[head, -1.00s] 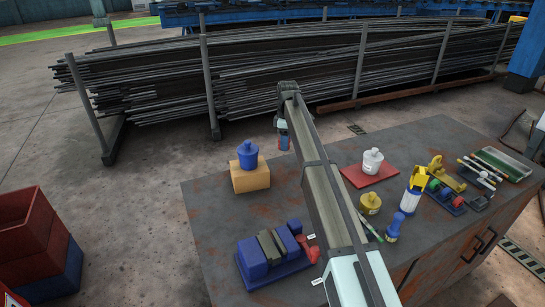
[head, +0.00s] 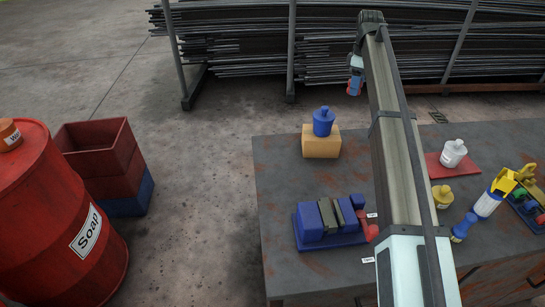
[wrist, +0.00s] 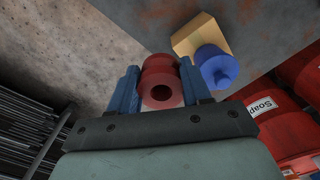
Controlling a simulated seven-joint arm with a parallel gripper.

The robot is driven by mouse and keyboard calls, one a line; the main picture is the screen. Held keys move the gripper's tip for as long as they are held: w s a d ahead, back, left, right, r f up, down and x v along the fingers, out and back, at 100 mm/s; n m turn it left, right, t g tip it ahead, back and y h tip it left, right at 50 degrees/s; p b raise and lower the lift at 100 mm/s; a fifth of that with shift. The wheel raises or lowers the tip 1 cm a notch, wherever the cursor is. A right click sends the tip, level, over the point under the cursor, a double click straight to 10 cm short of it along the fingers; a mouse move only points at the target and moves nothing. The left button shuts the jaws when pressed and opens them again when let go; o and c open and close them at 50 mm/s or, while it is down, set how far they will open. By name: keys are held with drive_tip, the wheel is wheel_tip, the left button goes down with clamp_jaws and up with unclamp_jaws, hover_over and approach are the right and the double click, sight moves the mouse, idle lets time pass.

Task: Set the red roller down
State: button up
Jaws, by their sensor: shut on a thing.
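The red roller (wrist: 161,80) is between the blue fingers of my gripper (wrist: 158,74) in the wrist view, with a dark hole in its near end. My gripper is shut on it. No contact between the roller and any surface shows.
The table (head: 285,200) carries a blue pot (head: 323,122) on a wooden block (head: 321,145), a blue vise (head: 325,222), a white pot (head: 453,153) on a red plate and a yellow pot (head: 442,196). Soap barrels (head: 60,215) and red crates (head: 100,160) stand left. Pipe racks stand behind.

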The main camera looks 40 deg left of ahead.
drive_tip(key=shift+n, duration=0.3)
drive_tip(key=s+a, duration=0.2)
drive_tip(key=s, duration=0.1)
drive_tip(key=s+a, duration=0.3)
drive_tip(key=s, duration=0.1)
drive_tip(key=s+a, duration=0.3)
drive_tip(key=shift+s+a, duration=0.2)
drive_tip(key=shift+s, duration=0.2)
drive_tip(key=s+a, duration=0.4)
drive_tip(key=s, duration=0.3)
drive_tip(key=s+a, duration=0.4)
drive_tip(key=s, duration=0.3)
hover_over(274, 157)
wheel_tip(274, 157, down, 11)
drive_tip(key=shift+n, duration=0.4)
drive_tip(key=shift+f, duration=5.05)
drive_tip(key=shift+f, duration=0.15)
drive_tip(key=o, duration=1.1)
drive_tip(key=shift+c, duration=0.2)
wheel_tip(274, 157, up, 12)
